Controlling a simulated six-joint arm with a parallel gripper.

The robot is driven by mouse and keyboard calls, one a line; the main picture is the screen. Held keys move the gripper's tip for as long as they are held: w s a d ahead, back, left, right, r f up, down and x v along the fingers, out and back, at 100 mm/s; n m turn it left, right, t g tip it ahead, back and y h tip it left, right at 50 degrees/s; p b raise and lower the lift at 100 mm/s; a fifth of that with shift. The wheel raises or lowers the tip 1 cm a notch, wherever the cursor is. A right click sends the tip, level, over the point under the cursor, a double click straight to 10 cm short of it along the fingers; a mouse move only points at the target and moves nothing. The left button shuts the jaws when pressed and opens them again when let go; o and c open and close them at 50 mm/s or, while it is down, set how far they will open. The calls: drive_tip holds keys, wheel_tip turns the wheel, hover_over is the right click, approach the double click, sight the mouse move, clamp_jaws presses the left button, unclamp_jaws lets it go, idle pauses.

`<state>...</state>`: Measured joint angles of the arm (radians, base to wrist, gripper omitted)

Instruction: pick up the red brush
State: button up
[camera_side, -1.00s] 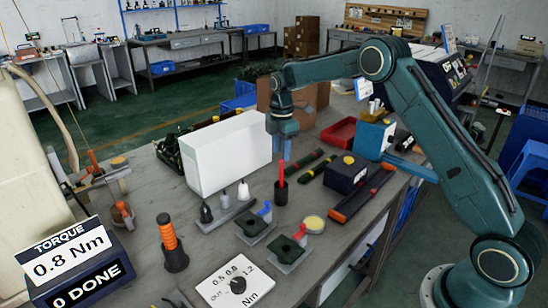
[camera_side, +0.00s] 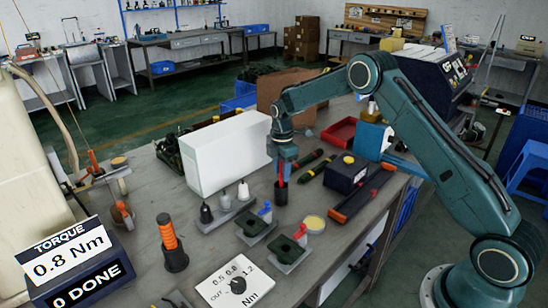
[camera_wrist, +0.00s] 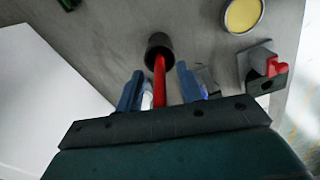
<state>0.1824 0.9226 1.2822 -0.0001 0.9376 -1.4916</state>
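The red brush (camera_side: 281,171) stands upright in a small dark cup (camera_side: 281,192) on the bench, in front of the white box. In the wrist view the red brush handle (camera_wrist: 159,82) runs from the black cup (camera_wrist: 159,47) down between my two fingers. My gripper (camera_side: 283,160) is over the cup, around the top of the brush. In the wrist view my gripper (camera_wrist: 158,88) is open, with a finger on each side of the handle and gaps between. The lower end of the brush is hidden inside the cup.
A large white box (camera_side: 226,153) stands close left of the cup. A dark blue box (camera_side: 346,174) is to the right. Two fixtures with blue and red parts (camera_side: 289,249) and a yellow round tin (camera_side: 313,224) are in front. A red tray (camera_side: 340,131) lies behind.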

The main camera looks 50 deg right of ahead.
drive_tip(key=shift+f, duration=0.8)
clamp_jaws()
